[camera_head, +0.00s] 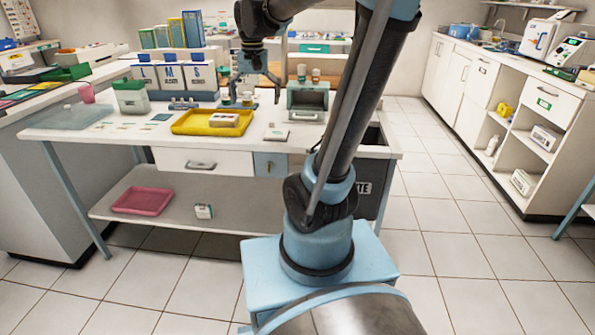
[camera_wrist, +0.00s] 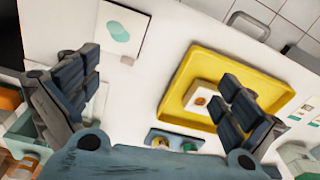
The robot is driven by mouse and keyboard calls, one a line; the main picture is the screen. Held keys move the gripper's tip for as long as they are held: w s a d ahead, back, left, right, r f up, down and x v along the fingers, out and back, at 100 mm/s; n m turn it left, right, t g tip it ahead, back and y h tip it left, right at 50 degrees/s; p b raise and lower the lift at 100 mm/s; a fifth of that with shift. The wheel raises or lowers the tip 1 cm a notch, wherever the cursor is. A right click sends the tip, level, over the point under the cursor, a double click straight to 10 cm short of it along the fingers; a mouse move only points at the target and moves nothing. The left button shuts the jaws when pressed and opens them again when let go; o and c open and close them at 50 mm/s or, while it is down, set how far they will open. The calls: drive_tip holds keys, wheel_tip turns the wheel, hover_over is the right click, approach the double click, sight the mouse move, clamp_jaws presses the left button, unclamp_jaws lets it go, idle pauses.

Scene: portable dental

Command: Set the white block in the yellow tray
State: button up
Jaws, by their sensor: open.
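The yellow tray (camera_head: 185,127) lies on the white table top. A white block (camera_head: 224,118) sits inside it, toward the right end. In the wrist view the white block (camera_wrist: 196,100) has an orange round mark and rests on the floor of the yellow tray (camera_wrist: 188,62). My gripper's right finger partly covers the tray and comes close to the block's edge in that view. My gripper (camera_head: 259,86) is above the table, behind and right of the tray. Its fingers are spread wide with nothing between them, as the wrist view also shows (camera_wrist: 160,92).
A flat card (camera_head: 276,134) lies right of the tray. A pale green box (camera_head: 307,101) with small jars on top stands at the table's right. Labelled boxes (camera_head: 171,77) stand behind the tray. A red tray (camera_head: 142,201) and small white box (camera_head: 204,211) are on the lower shelf.

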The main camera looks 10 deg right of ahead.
drive_tip(key=s+d+f+n, duration=0.1)
drive_tip(key=s+d+f, duration=0.2)
drive_tip(key=s+f, duration=0.2)
drive_tip(key=s+d+f+t, duration=0.1)
drive_tip(key=s+d+f, duration=0.2)
drive_tip(key=s+f, duration=0.3)
drive_tip(key=s+d+f+n, duration=0.1)
drive_tip(key=s+d+f, duration=0.2)
drive_tip(key=s+f, duration=0.2)
drive_tip(key=s, duration=0.3)
drive_tip(key=shift+s+d+f+n, duration=0.3)
drive_tip(key=shift+s+d+f, duration=0.05)
